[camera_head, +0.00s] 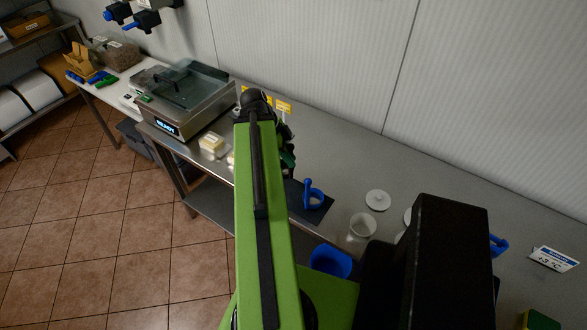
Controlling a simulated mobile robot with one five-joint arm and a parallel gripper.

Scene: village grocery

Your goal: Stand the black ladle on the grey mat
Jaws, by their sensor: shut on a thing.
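My gripper (288,158) shows only in part, just right of the far end of my green arm, over the steel counter. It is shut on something. My arm hides most of it, and I cannot make out the held thing's shape. I cannot pick out the black ladle for certain anywhere. A dark grey mat (318,214) lies on the counter, to the right of and nearer than my gripper. A blue upright thing with a handle (312,194) is at the mat. My arm covers the mat's left side.
A vacuum sealer (185,95) and a pale block (213,145) are on the counter to the left. A white lid (377,200), a clear bowl (362,225) and a blue container (331,262) are to the right. The counter behind the lid is clear up to the wall.

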